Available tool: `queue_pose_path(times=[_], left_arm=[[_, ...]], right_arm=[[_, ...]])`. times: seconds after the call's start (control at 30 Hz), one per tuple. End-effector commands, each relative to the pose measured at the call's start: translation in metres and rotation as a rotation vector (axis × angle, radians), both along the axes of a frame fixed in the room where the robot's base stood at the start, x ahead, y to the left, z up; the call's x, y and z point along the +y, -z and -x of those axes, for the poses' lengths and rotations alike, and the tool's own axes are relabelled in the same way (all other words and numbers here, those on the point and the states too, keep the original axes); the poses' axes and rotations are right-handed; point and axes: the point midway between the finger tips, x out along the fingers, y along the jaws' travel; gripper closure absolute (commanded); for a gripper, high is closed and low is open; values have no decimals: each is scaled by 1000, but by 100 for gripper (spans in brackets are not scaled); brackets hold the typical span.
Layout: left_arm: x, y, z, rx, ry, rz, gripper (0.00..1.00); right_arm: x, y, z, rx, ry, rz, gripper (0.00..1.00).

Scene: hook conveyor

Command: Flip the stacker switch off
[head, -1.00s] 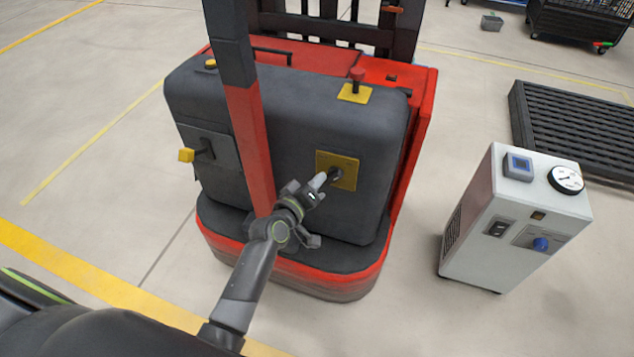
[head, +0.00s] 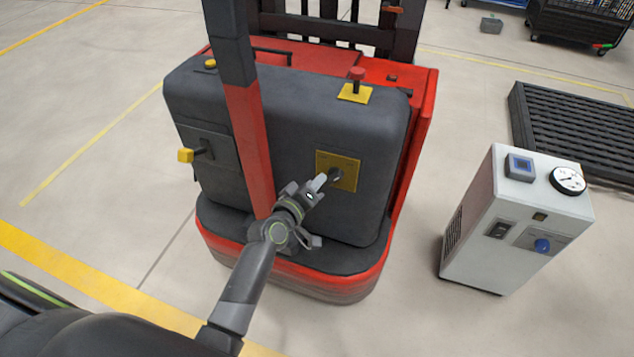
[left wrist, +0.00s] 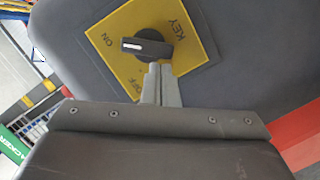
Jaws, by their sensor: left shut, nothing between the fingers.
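The stacker (head: 290,95) is a red truck with a dark grey body. Its switch is a black rotary knob (left wrist: 147,45) on a yellow plate (left wrist: 188,50) marked ON, OFF and KEY in the left wrist view. A white mark on the knob points toward the ON side. In the head view the plate (head: 347,165) is on the body's near face. My left gripper (head: 322,181) is shut and empty, its tips close to the knob. In the left wrist view the fingertips (left wrist: 160,75) are at the knob's lower edge; I cannot tell whether they touch. My right gripper is not in view.
A red and dark post (head: 250,140) rises left of my left gripper. A red-topped button (head: 357,75) and a yellow-ended lever (head: 187,155) are on the stacker. A white cabinet (head: 475,225) with a gauge stands at right. Open floor lies between it and the stacker.

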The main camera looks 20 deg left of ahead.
Motion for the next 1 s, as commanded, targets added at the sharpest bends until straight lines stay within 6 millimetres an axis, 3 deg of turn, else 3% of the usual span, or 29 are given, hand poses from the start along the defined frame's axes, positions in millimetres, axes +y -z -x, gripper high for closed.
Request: queue_pose_path(times=[0.6,1.0], left_arm=[[0,4,0,3,0,108,100],[0,10,0,8,1,228,100]], right_arm=[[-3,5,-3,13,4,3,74],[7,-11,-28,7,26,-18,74]])
